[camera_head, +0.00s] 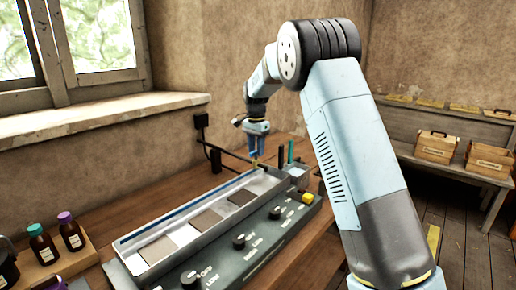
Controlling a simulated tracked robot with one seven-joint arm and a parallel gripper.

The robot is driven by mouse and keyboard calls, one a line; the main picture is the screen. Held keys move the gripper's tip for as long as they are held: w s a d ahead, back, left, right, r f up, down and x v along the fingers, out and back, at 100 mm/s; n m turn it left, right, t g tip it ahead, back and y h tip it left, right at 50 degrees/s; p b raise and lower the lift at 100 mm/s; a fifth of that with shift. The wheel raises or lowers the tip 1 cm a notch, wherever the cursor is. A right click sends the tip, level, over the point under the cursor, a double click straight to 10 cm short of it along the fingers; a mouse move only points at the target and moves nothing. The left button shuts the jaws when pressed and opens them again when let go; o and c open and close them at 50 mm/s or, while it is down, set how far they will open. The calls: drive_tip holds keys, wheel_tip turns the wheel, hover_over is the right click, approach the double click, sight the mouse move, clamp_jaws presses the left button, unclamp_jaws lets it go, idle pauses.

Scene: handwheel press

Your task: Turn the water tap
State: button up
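My gripper (257,154) points down over the far end of a long grey trough (150,228) on the wooden bench. Its fingers are small and partly overlap what is behind, so I cannot tell whether they are open or shut. A thin dark pipe (232,156) runs from the wall side toward the trough's far end. A small yellowish piece, possibly part of the water tap, shows just below the fingertips. The tap's handle is not clearly visible, and I cannot tell whether the fingers touch it.
The trough holds several flat plates, with dark knobs (239,241) and a yellow block (308,198) along its front panel. Brown bottles (71,232) stand at the lower left. A windowsill (95,115) juts out at left. Wooden boxes (435,147) sit on a right-hand bench.

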clamp_jaws()
idle(0.3)
drive_tip(key=shift+d, duration=0.25)
drive_tip(key=shift+a, duration=0.15)
drive_tip(key=shift+n, duration=0.3)
drive_tip(key=n, duration=0.8)
drive_tip(key=shift+a+n, duration=0.1)
drive_tip(key=shift+n, duration=0.2)
